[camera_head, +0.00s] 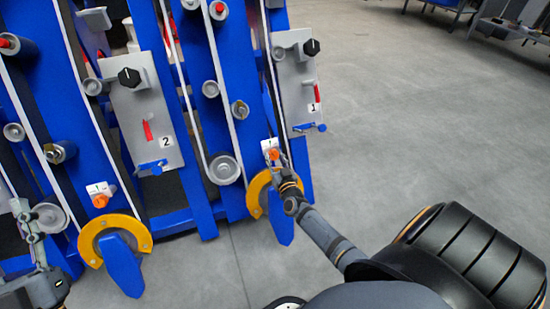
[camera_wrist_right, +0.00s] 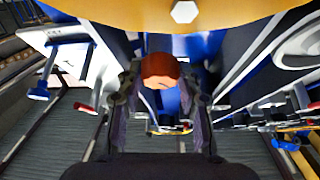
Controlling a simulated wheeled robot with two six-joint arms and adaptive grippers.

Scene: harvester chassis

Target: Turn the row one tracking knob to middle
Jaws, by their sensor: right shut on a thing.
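The orange knob (camera_head: 273,154) sits on a small white plate (camera_head: 266,144) low on the right-hand row unit, above a yellow ring. My right gripper (camera_head: 281,161) reaches it from below right and is shut on it. My left gripper (camera_head: 22,212) is at the left edge, small and partly unclear, apart from the other orange knob (camera_head: 100,201).
A panel marked 2 (camera_head: 145,110) with a black knob (camera_head: 129,77) stands on the row to the left. A yellow ring (camera_head: 257,192) with a blue pointed part is just below my right gripper. The grey floor (camera_head: 430,120) to the right is clear.

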